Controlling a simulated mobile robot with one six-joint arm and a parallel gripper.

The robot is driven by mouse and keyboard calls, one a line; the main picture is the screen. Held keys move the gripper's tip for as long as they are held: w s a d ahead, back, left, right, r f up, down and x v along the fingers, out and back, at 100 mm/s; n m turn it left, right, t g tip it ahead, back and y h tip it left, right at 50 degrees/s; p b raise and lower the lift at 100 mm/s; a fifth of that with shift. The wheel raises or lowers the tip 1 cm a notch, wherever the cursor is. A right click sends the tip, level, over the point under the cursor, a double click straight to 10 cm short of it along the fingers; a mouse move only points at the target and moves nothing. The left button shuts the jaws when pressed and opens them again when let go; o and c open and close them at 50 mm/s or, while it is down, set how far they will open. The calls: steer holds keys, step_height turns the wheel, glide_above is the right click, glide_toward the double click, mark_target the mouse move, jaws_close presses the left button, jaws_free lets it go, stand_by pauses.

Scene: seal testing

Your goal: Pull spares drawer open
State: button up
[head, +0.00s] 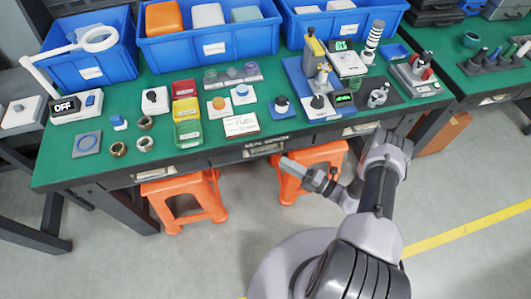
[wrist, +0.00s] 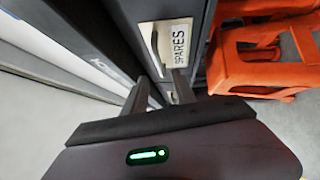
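The spares drawer has a dark front with a pale label reading SPARES (wrist: 178,42) in the wrist view. A curved metal piece, seemingly its pull, edges the label. In the head view, the middle drawer front (head: 264,150) under the bench edge is nearest my gripper; its label is too small to read. My gripper (head: 287,165) is in front of and slightly below that bench edge. In the wrist view, my gripper (wrist: 160,88) shows two dark fingers apart with a gap between them. They are close to the drawer front, below the label. Contact with the pull cannot be told.
Orange stools (head: 186,202) stand under the bench, one (head: 310,160) close behind my gripper. The green bench top (head: 180,78) carries blue bins (head: 212,45), small parts and instruments. Other drawer fronts lie left and right. The floor in front is clear.

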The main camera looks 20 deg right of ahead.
mark_target(266, 152)
steer(key=b+x, duration=0.1)
steer(key=x, duration=0.8)
steer(key=shift+s, duration=0.1)
jaws_close()
stand_by(1.0)
